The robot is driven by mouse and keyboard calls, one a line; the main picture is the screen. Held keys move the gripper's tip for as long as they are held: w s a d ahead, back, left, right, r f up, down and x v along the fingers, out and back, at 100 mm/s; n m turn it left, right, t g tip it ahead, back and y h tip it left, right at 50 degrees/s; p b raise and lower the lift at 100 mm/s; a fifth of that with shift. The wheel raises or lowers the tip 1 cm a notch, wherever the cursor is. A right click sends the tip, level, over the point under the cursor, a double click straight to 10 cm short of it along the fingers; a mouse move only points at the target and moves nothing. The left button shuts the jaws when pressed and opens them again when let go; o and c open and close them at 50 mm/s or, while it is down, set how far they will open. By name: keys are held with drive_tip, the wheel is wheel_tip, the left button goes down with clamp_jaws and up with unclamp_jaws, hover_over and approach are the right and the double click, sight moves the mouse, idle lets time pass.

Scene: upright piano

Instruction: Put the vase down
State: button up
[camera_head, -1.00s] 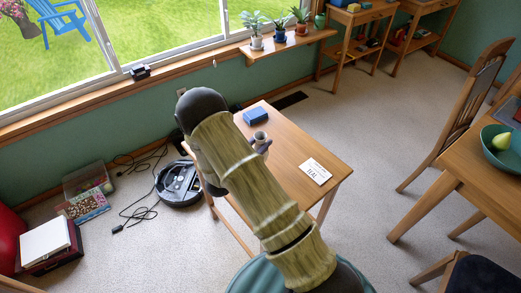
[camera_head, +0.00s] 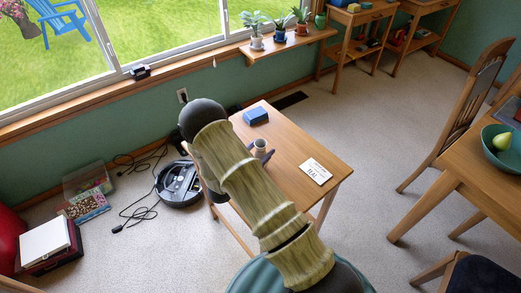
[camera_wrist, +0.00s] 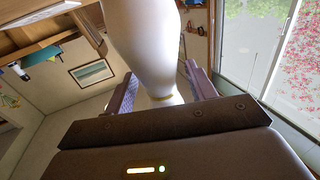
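The vase is pale and smooth, with a narrow end. My gripper (camera_head: 267,157) is mostly hidden behind my arm there; a dark finger shows by the vase. In the wrist view the vase (camera_wrist: 146,38) fills the top centre, between the two fingers of my gripper (camera_wrist: 160,70), which close around its narrowing part. Whether its base touches the table cannot be seen.
A blue box (camera_head: 256,116) lies near the table's far corner, and a white card (camera_head: 315,171) lies near its right edge. The tabletop between them is bare. A wooden chair (camera_head: 478,92) stands at right.

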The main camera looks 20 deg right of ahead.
drive_tip(key=shift+r, duration=0.1)
drive_tip(key=b+v, duration=0.1)
drive_tip(key=v, duration=1.1)
drive_tip(key=w+r+n+g+y, duration=0.1)
drive_tip(key=w+r+n+y, duration=0.45)
drive_tip(key=y, duration=0.65)
drive_tip(key=s+d+r+n+g+y, duration=0.1)
drive_tip(key=s+d+r+n+g, duration=0.1)
drive_tip(key=s, duration=0.8)
drive_tip(key=s+d+r+n+g+y, duration=0.1)
drive_tip(key=s+d+r+n+g, duration=0.2)
drive_tip(key=s, duration=0.6)
wheel_tip(320, 180, up, 4)
drive_tip(key=shift+s+d+f+g, duration=0.25)
drive_tip(key=shift+s+d+g, duration=0.15)
drive_tip(key=shift+d+g, duration=0.55)
